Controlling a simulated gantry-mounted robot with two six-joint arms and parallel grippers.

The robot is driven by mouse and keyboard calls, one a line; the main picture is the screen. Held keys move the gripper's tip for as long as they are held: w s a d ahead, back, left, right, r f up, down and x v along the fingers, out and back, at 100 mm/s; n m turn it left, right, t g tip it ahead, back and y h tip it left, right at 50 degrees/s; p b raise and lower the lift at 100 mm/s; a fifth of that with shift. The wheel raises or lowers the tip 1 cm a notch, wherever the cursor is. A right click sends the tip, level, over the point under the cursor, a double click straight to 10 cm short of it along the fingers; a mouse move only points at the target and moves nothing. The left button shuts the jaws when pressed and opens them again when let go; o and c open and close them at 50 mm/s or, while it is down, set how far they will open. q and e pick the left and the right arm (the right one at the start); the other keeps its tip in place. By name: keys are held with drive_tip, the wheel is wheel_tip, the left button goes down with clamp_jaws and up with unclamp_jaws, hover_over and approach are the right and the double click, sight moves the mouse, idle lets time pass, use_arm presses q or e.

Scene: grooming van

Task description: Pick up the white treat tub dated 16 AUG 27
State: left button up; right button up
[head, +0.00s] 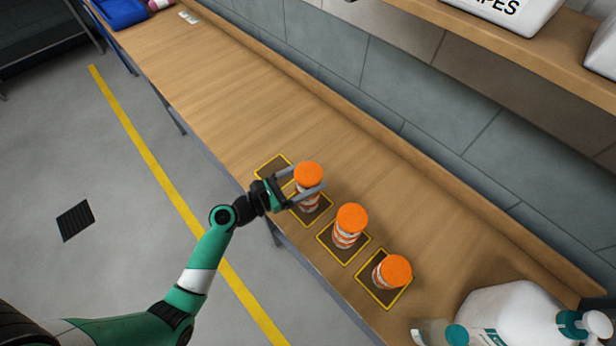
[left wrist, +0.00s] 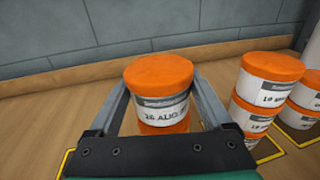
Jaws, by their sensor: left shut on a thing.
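The white treat tub (left wrist: 163,106) with an orange lid is between the fingers of my left gripper (head: 309,180). In the left wrist view its label reads "16 AUG", with the rest cut off by the curve. The left gripper is shut on this tub, one finger on each side. The tub is upright, above another orange-lidded tub (left wrist: 166,127); I cannot tell whether they touch. In the head view the held tub's orange lid (head: 308,172) shows over a yellow-edged dark square. My right gripper is not in view.
Two more stacks of orange-lidded tubs stand to the right, a middle one (head: 349,226) and an end one (head: 391,272). An empty square (head: 271,166) lies left of the gripper. A large white jug (head: 510,315) is at lower right.

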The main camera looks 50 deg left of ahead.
use_arm(q)
drive_tip(key=s+d+r+p, duration=0.6)
drive_tip(key=s+r, duration=0.5)
drive_tip(key=s, duration=0.1)
drive_tip(key=shift+s+r, duration=0.3)
